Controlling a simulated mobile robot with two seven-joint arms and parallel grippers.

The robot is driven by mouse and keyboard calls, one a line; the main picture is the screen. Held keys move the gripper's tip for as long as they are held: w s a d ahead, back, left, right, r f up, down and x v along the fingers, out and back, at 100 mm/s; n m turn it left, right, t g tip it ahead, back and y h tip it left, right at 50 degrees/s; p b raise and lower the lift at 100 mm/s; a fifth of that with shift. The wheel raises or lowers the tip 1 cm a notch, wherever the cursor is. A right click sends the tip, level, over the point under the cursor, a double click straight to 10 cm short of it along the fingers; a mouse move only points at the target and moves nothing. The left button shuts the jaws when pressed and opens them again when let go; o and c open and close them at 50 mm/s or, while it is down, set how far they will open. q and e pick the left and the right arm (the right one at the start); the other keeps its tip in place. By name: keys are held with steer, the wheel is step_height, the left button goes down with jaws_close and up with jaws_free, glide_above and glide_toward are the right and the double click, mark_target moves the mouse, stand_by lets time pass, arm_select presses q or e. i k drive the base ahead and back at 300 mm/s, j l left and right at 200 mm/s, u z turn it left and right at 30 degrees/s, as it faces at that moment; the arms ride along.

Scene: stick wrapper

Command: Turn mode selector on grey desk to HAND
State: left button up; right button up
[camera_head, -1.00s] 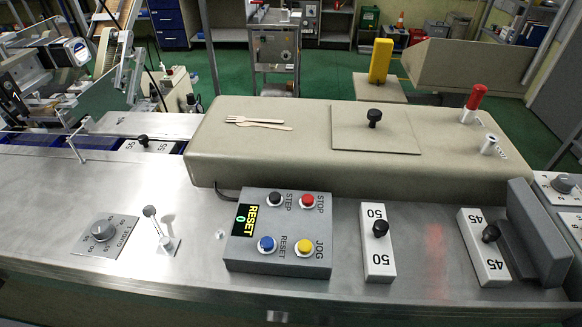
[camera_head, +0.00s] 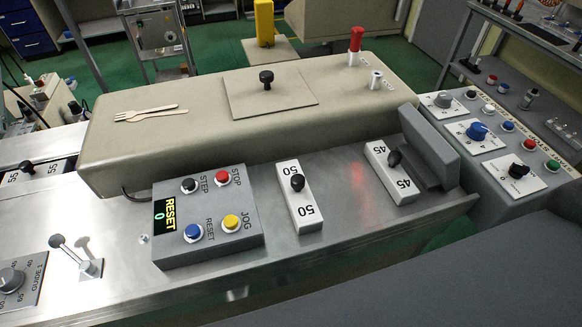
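A grey desk-like console (camera_head: 492,190) stands at the right. It carries three rotary knobs on white plates: a grey knob (camera_head: 442,100), a blue knob (camera_head: 477,131) and a black knob (camera_head: 518,171). The plate lettering is too small to read, so I cannot tell which knob is the mode selector or where it points. Neither of my grippers is in view.
Beside the knobs is a row of push buttons, including a red one (camera_head: 528,145) and a green one (camera_head: 552,166). A steel bench holds a grey button box (camera_head: 215,246) and a white block marked 50 (camera_head: 290,182). A dark grey surface fills the lower right.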

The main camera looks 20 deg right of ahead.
mark_target(517, 171)
steer(key=k+l+z, duration=0.1)
steer(key=z, duration=0.3)
steer(key=k+l+z, duration=0.1)
steer(key=l+z, duration=0.4)
steer(key=z, duration=0.25)
steer(key=l+z, duration=0.35)
steer(key=k+l+z, duration=0.1)
steer(key=z, duration=0.15)
steer(key=k, duration=0.05)
